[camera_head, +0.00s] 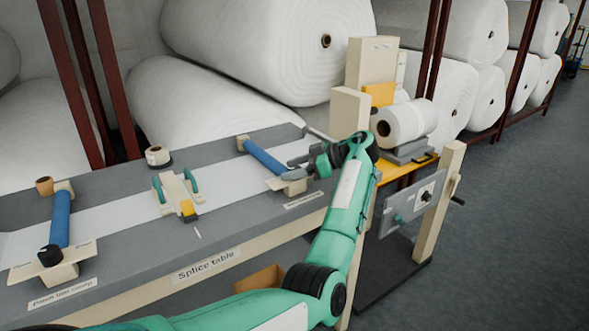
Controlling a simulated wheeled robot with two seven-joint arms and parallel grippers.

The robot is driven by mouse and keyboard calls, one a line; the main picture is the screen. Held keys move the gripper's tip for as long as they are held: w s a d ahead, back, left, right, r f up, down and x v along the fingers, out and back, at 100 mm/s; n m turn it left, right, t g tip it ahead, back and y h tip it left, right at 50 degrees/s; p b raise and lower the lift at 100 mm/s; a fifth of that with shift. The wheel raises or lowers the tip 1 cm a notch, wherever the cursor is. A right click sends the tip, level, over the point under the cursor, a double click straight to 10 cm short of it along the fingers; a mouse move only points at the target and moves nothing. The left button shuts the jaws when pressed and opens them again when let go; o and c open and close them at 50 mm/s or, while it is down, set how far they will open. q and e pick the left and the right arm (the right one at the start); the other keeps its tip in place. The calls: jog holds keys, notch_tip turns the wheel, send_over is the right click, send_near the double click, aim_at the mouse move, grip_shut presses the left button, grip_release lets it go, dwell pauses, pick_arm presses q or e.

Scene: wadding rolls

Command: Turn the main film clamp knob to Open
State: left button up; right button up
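A clamp with a blue bar (265,158) lies across the white film at the right end of the splice table (120,262). Its beige plate (292,187) is at the near end, above a label too small to read. My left gripper (297,164) is at that plate, reaching in from the right, over the spot where the knob would be. The gripper and wrist hide most of the knob, so its setting cannot be read. Whether the fingers are open or touching it cannot be told. My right gripper is out of view.
A second clamp with a blue bar (60,218) and black knob (50,256) stands at the table's left end. Between them are a beige tool with green handles (178,194) and a tape roll (158,156). A machine with a white roll (408,122) stands right.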

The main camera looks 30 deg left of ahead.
pick_arm(q)
jog(key=shift+d, duration=0.2)
jog(key=shift+w+d+r, duration=0.1)
jog(key=shift+w+d, duration=0.1)
jog(key=shift+d, duration=0.05)
jog(key=v, duration=1.3)
jog(key=shift+a+r, duration=0.1)
